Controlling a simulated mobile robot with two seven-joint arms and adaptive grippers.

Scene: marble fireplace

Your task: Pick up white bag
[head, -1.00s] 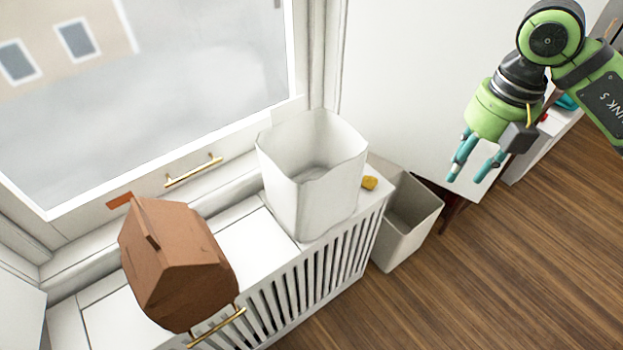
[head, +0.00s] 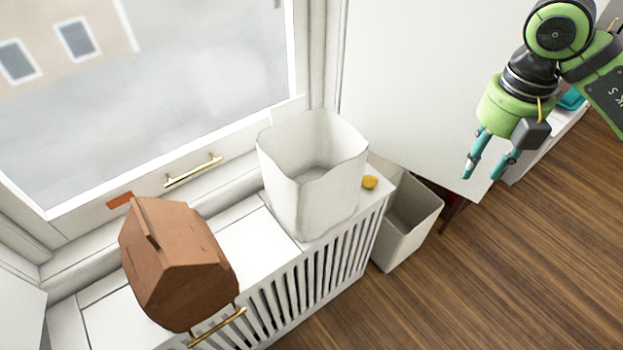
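The white bag (head: 322,205) stands upright and open-topped on the white slatted radiator cover below the window. It looks empty inside. My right gripper (head: 484,177) hangs at the upper right, fingers pointing down, open and empty. It is well to the right of the bag, beyond the grey bin, and apart from everything. My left gripper is not in the view.
A brown box-like bag (head: 180,265) stands left of the white bag on the radiator cover (head: 262,245). A small yellow object (head: 370,182) lies just right of the white bag. A grey open bin (head: 408,228) stands on the wooden floor (head: 500,270), which is clear at the lower right.

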